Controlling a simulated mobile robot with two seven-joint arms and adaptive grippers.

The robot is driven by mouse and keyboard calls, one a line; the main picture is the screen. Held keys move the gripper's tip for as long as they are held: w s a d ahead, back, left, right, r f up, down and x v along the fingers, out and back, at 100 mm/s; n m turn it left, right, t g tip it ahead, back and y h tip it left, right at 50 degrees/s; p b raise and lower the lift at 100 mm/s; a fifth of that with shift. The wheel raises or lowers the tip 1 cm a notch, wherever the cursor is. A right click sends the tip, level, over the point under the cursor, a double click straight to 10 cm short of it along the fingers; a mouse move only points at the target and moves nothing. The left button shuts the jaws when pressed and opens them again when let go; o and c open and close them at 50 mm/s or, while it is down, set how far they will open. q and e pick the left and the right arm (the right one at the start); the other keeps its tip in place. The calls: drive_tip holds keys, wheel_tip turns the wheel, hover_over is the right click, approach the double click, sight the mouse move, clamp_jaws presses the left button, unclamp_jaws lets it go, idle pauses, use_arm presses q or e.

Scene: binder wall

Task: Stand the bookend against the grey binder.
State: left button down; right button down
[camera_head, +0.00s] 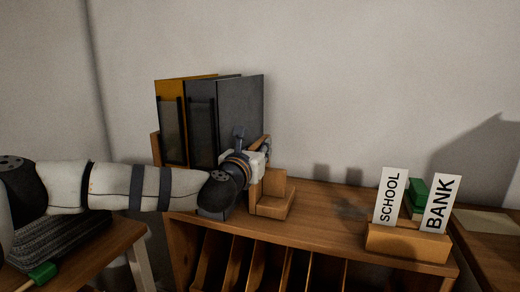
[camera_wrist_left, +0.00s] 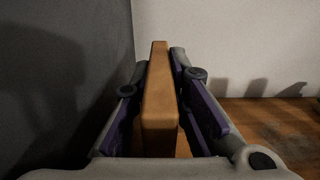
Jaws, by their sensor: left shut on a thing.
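The wooden bookend (camera_head: 272,198) is upright on the shelf top, just right of the grey binder (camera_head: 240,108). Its foot points right and looks to rest on the wood. My left gripper (camera_head: 265,148) is shut on its upright board, which runs between the two fingers in the left wrist view (camera_wrist_left: 158,95). There the grey binder (camera_wrist_left: 60,70) fills the left side, with the left finger between it and the board. A small gap seems to show; the lower contact is hidden. My right gripper is out of view.
A dark binder (camera_head: 200,110) and a yellow binder (camera_head: 180,82) stand left of the grey one. The shelf top (camera_head: 320,208) is clear to the right, up to a wooden block (camera_head: 405,242) with SCHOOL (camera_head: 390,196) and BANK (camera_head: 440,203) cards. A wall is behind.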

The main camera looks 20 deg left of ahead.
use_arm(q)
drive_tip(key=c, duration=1.6)
unclamp_jaws()
drive_tip(key=shift+f, duration=0.1)
drive_tip(key=shift+o, duration=0.2)
